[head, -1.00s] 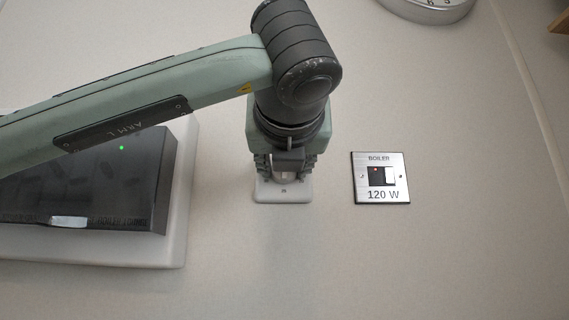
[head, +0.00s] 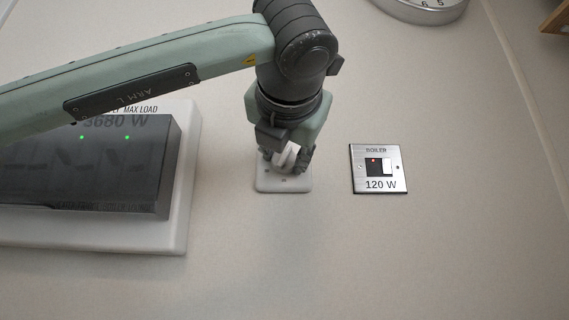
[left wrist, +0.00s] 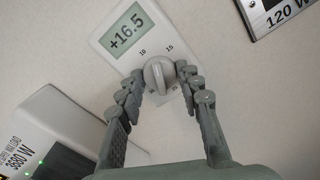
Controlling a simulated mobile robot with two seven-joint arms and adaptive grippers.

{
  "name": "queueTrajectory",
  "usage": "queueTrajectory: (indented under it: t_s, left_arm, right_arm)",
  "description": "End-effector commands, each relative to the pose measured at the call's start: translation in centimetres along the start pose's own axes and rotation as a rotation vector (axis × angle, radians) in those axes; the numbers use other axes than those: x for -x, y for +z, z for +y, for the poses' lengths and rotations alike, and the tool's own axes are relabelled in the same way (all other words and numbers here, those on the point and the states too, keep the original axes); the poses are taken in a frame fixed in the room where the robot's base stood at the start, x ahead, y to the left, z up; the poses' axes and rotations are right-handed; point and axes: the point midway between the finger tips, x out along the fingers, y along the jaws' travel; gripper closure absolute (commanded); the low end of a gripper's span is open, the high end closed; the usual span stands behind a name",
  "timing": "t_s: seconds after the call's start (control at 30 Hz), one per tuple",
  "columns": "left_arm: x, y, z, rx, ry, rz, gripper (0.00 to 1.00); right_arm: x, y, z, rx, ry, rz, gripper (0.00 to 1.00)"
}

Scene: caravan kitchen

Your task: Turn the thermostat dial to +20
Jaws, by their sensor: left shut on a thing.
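The thermostat (left wrist: 113,58) is a white wall plate with a small display (left wrist: 124,35) reading +16.5. Below the display sits its round grey-white dial (left wrist: 157,73) with a raised grip bar, and the marks 10 and 15 show above it. Other marks are partly hidden by the fingers. My left gripper (left wrist: 164,79) is shut on the dial, with one finger on each side. In the head view the left gripper (head: 287,160) covers most of the thermostat, and only the plate's lower part (head: 283,186) shows clearly. My right gripper is in neither view.
A boiler switch (head: 379,169) marked 120 W, with a red light, is on the wall to the right. A round clock (head: 425,8) is at the top right. The wall below is clear.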

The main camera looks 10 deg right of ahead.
Motion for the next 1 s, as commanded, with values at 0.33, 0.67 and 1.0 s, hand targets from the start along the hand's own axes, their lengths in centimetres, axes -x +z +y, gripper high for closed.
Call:
queueTrajectory:
  t_s: [0.33,0.67,1.0]
  left_arm:
    - [0.0,0.0,0.0,-0.33,0.002,-0.001,0.94]
    - [0.0,0.1,0.1,-0.644,0.001,0.0,0.94]
    - [0.0,0.1,0.1,-0.968,0.001,-0.001,0.94]
  right_arm:
    - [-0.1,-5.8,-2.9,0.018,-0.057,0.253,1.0]
    - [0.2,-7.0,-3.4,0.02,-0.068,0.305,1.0]
    - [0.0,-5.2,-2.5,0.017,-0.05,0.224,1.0]
